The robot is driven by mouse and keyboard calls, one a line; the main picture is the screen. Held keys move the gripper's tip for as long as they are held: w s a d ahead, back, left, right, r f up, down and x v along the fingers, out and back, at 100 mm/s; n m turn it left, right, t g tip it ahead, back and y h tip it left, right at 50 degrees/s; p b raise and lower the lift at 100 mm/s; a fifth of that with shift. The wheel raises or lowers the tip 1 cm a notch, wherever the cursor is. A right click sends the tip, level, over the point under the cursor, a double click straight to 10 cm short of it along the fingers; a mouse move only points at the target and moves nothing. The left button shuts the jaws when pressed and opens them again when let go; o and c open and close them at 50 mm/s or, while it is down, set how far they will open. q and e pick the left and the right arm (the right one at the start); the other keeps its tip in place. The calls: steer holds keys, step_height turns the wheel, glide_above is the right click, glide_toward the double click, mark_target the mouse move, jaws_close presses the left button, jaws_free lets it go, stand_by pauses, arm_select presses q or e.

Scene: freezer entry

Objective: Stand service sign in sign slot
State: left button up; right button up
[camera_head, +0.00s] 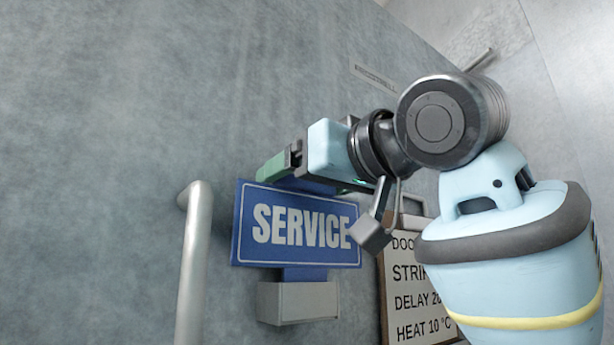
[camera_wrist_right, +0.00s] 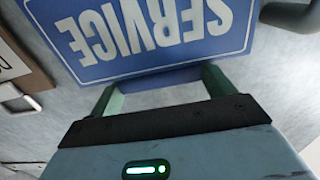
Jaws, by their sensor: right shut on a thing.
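The service sign (camera_head: 297,228) is a blue plate with white SERVICE lettering and a white border, slightly tilted in the head view. A short blue stem (camera_head: 304,273) runs from its bottom edge to the grey block (camera_head: 297,303) on the wall, the likely sign slot. Whether the stem is inside the block or in front of its opening I cannot tell. My right gripper (camera_head: 303,181) is shut on the blue tab at the sign's top edge. In the right wrist view the sign (camera_wrist_right: 160,35) appears upside down, its tab between the green fingers (camera_wrist_right: 160,82). My left gripper is out of view.
A pale vertical rail (camera_head: 194,262) stands left of the sign. A framed notice board (camera_head: 410,290) with black text hangs to the right, partly behind my right arm. A small label plate (camera_head: 375,77) is higher on the grey wall. The wall at left is bare.

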steer(key=shift+f, duration=0.5)
stand_by(0.4)
steer(key=o, duration=0.8)
steer(key=shift+v, duration=3.95)
steer(key=shift+w, duration=0.1)
